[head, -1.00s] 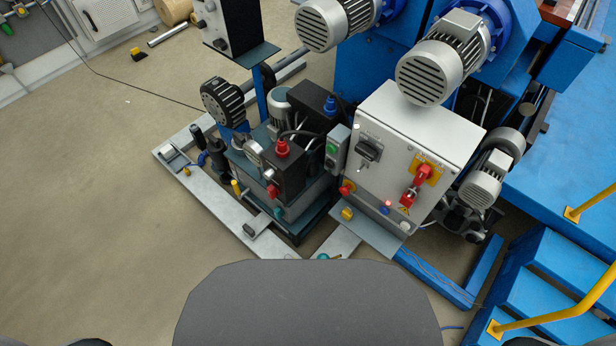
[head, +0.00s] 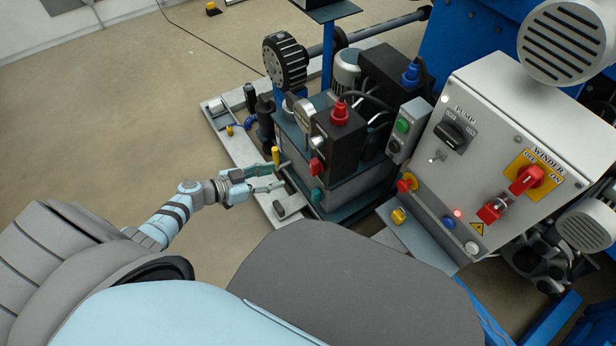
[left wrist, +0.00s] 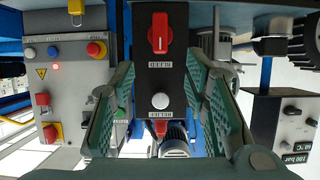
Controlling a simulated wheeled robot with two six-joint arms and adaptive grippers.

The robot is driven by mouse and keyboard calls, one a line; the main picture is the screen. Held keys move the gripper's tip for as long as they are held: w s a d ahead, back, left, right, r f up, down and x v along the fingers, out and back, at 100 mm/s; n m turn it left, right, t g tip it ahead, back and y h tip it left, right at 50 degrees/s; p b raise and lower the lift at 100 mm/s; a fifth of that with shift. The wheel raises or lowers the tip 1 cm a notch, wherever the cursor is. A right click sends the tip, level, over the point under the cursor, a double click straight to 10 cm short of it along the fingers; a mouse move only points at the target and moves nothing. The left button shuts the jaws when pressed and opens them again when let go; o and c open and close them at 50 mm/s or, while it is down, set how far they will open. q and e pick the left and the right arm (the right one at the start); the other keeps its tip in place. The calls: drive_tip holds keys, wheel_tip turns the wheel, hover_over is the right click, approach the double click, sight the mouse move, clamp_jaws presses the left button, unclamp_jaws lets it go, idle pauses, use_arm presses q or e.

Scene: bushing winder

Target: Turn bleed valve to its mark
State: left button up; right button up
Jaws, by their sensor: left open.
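The black valve block (head: 337,137) stands on the power unit. A red knob (head: 317,166) sits low on its front, with a silver button (head: 318,143) above it. The left wrist view looks at this block upside down: the red knob (left wrist: 160,32) has a white pointer line along the picture's vertical, and the silver button shows below (left wrist: 160,101). The small upside-down label beside the red knob seems to read bleed; its mark is not clear. My left gripper (head: 282,177) is open, its fingers apart and empty, in front of the block, short of the knob. My right gripper is not in view.
A yellow handle (head: 275,157) stands close to my left fingers. The control cabinet (head: 495,110) with red switches stands to the right. A pale floor frame (head: 240,150) runs at left; open floor lies beyond.

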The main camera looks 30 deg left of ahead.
use_arm(q)
drive_tip(key=b, duration=0.5)
approach(311, 167)
drive_tip(key=x, duration=0.4)
drive_tip(key=shift+w+d+f, duration=0.1)
drive_tip(key=shift+w+f, duration=0.1)
drive_tip(key=shift+f, duration=0.35)
drive_tip(key=b+x, duration=0.2)
drive_tip(key=x, duration=0.2)
drive_tip(key=shift+w+r, duration=0.1)
drive_tip(key=shift+r, duration=0.1)
drive_tip(key=shift+w+d, duration=0.15)
drive_tip(key=shift+w, duration=0.05)
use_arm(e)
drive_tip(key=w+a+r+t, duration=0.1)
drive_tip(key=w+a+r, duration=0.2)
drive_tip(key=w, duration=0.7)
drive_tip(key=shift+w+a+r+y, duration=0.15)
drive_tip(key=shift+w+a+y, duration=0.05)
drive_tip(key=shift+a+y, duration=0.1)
use_arm(q)
clamp_jaws()
